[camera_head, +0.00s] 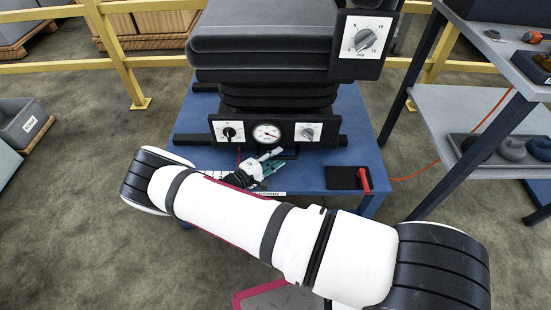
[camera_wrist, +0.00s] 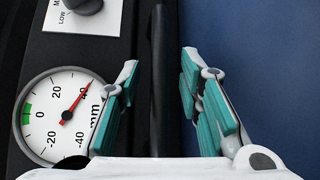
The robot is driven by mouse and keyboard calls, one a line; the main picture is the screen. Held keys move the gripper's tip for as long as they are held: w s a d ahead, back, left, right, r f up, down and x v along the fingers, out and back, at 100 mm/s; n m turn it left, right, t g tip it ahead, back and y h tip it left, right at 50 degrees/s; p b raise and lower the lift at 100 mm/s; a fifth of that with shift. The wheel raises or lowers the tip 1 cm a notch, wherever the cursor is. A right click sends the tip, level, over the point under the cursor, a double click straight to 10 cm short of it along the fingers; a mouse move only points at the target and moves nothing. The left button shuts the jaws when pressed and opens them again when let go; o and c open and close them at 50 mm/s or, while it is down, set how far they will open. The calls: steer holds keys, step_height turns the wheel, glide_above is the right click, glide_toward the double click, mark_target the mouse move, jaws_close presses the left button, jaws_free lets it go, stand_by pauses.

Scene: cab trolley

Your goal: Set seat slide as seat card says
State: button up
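A black seat (camera_head: 262,45) stands on a blue platform (camera_head: 365,120). Its front panel (camera_head: 320,131) carries a round gauge (camera_head: 266,133) between two knobs. In the wrist view the gauge (camera_wrist: 62,112) is marked in mm; its red needle points near 40, and a green band lies near 0. A black bar (camera_wrist: 160,70), seemingly the seat slide bar, runs below the panel. My gripper (camera_wrist: 159,62) is open, with a teal-padded finger on each side of the bar and gaps showing. In the head view my gripper (camera_head: 273,162) is at the platform's front. No readable seat card shows.
A dial box (camera_head: 362,40) is at the seat's right. A black plate with a red lever (camera_head: 364,180) lies on the platform's right front. A grey shelf trolley (camera_head: 460,100) stands at right. A yellow rail (camera_head: 130,70) runs behind.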

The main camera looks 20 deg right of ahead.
mark_target(258, 156)
steer(key=shift+d, duration=0.1)
jaws_close()
steer(key=a+b, duration=0.1)
steer(key=a, duration=0.1)
steer(key=w+a+b, duration=0.1)
steer(key=a, duration=0.1)
steer(key=w+a+b, duration=0.1)
steer(key=a, duration=0.1)
stand_by(0.3)
jaws_free()
steer(key=shift+d, duration=0.1)
